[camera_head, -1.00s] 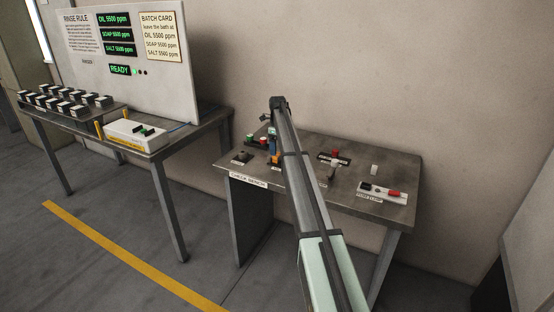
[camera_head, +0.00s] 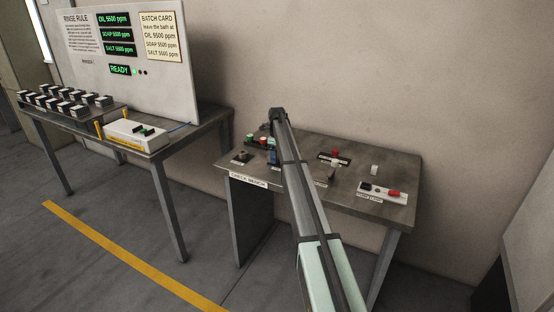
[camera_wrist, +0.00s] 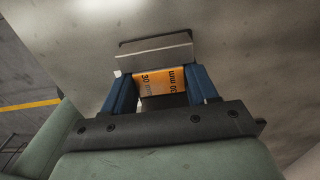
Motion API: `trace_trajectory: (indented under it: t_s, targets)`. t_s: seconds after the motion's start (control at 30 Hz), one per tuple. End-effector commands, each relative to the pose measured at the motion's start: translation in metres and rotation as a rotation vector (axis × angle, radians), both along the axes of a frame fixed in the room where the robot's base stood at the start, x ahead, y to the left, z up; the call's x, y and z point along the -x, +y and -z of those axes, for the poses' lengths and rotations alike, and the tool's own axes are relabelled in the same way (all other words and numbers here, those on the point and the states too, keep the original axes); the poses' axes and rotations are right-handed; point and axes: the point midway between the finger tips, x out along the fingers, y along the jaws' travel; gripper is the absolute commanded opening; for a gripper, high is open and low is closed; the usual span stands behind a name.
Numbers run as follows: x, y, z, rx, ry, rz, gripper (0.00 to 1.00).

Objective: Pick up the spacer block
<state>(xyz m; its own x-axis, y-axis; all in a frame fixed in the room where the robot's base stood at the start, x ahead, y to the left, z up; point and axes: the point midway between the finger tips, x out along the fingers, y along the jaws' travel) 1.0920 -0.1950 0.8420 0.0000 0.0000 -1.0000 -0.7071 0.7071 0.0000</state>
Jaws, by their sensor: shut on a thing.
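The spacer block (camera_wrist: 160,81) is orange with "30 mm" in black print. In the wrist view it sits between the two blue fingers of my gripper (camera_wrist: 158,86), which is shut on it. In the head view my gripper (camera_head: 272,157) is low over the left part of the check bench (camera_head: 380,211), partly hidden by my arm. The block cannot be made out there. Whether it touches the surface below cannot be told.
A pale bar (camera_wrist: 155,58) lies just beyond the block. Red and green pieces (camera_head: 257,140) stand close behind my gripper. A dark knob (camera_head: 241,156) is to its left. A white panel with a red part (camera_head: 383,192) lies at the bench's right.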

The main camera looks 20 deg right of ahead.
Motion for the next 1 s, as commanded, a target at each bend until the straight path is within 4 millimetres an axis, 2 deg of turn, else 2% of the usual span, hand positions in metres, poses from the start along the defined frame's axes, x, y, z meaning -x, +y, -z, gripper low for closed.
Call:
trace_trajectory:
  t_s: [0.03,0.3,0.67,0.87,1.0]
  targets:
    - [0.0,0.0,0.0,0.0,0.0,0.0,0.48]
    - [0.0,0.0,0.0,0.0,0.0,0.0,0.23]
    - [0.0,0.0,-0.006,0.0,-0.001,0.0,0.23]
    - [-0.001,0.0,-0.028,0.001,-0.002,0.0,0.23]
    - [-0.001,0.0,-0.051,0.001,-0.002,0.0,0.23]
